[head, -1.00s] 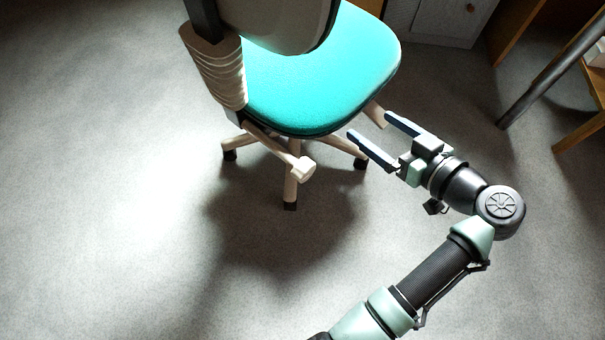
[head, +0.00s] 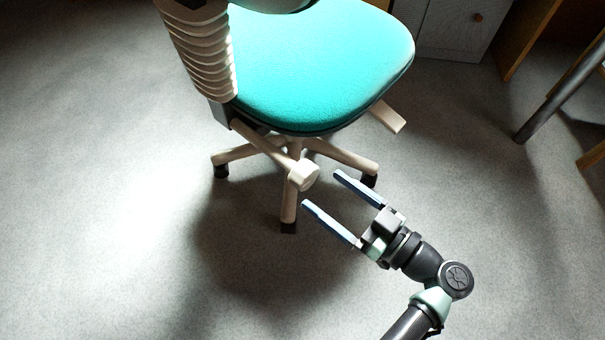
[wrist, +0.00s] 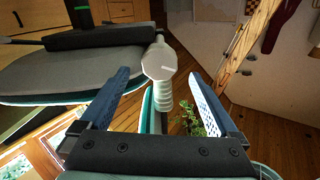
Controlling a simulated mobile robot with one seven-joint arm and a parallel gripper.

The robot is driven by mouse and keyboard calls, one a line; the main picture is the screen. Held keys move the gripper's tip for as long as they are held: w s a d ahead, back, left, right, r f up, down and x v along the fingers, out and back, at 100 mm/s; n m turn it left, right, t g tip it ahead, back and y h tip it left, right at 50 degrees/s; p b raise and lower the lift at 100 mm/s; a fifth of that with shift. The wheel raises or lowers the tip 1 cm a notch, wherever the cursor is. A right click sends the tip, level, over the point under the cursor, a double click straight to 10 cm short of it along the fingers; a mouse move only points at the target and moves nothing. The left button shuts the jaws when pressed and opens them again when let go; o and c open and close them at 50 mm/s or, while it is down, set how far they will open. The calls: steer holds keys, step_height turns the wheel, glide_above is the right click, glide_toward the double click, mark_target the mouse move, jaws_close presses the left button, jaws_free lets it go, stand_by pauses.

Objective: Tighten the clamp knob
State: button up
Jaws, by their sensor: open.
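The clamp knob (head: 303,175) is a beige round knob at the end of a bar under the seat of an office chair with a turquoise seat (head: 320,65). My gripper (head: 320,188) is open and empty, with two long blue fingers. In the head view its fingertips are just to the right of the knob. In the wrist view the pale round face of the knob (wrist: 159,64) lies between the open fingers (wrist: 158,76), near the level of their tips. I see no finger touching it.
The chair's beige legs (head: 289,207) with dark feet spread below the knob. A beige lever (head: 386,116) sticks out on the right under the seat. A grey table leg (head: 550,100) and a cabinet (head: 450,28) stand at upper right. The floor at left is clear.

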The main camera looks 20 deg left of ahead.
mark_target(311, 181)
steer(key=b+x, duration=0.2)
steer(key=x, duration=0.4)
steer(key=shift+f, duration=0.15)
steer(key=shift+w+a, duration=0.2)
steer(key=shift+a, duration=0.3)
steer(key=c, duration=1.4)
